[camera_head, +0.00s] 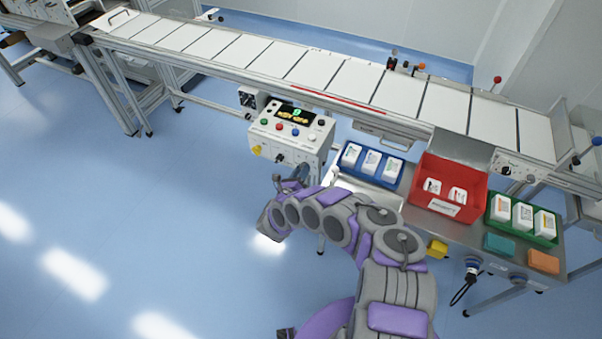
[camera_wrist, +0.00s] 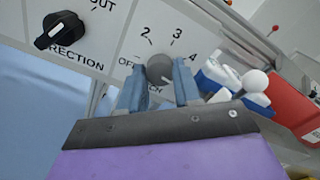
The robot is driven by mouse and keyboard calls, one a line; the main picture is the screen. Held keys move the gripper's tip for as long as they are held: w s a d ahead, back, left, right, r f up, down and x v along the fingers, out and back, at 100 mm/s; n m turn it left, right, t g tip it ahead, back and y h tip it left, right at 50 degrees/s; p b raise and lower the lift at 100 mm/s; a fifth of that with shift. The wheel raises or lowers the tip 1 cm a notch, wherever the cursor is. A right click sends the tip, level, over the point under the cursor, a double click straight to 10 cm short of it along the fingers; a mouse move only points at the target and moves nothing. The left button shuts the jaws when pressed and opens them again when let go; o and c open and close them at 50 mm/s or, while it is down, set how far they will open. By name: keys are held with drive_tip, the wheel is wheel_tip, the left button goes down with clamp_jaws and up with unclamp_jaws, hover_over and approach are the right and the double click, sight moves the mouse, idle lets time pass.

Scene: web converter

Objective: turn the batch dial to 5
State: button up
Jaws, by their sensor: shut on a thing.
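The batch dial (camera_wrist: 159,68) is a round grey knob on a white panel in the wrist view. I see no 5 mark; the right finger covers part of the scale. I cannot tell for certain where the knob points. In the head view my gripper (camera_head: 291,182) is at the front of the white control box (camera_head: 262,141).
A black direction knob (camera_wrist: 60,30) sits left of the dial. In the head view, a conveyor (camera_head: 300,65) runs behind the control box. A blue tray (camera_head: 346,171), red bin (camera_head: 462,205) and green tray (camera_head: 524,233) stand to the right. The floor at left is clear.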

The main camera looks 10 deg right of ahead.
drive_tip(key=shift+s+f+m, duration=0.1)
drive_tip(key=shift+f+m, duration=0.15)
drive_tip(key=shift+m, duration=0.15)
drive_tip(key=o, duration=0.8)
drive_tip(key=shift+o, duration=1.3)
drive_tip(key=shift+r, duration=0.1)
drive_tip(key=shift+a, duration=0.1)
drive_tip(key=v, duration=1.7)
drive_tip(key=shift+a, duration=0.15)
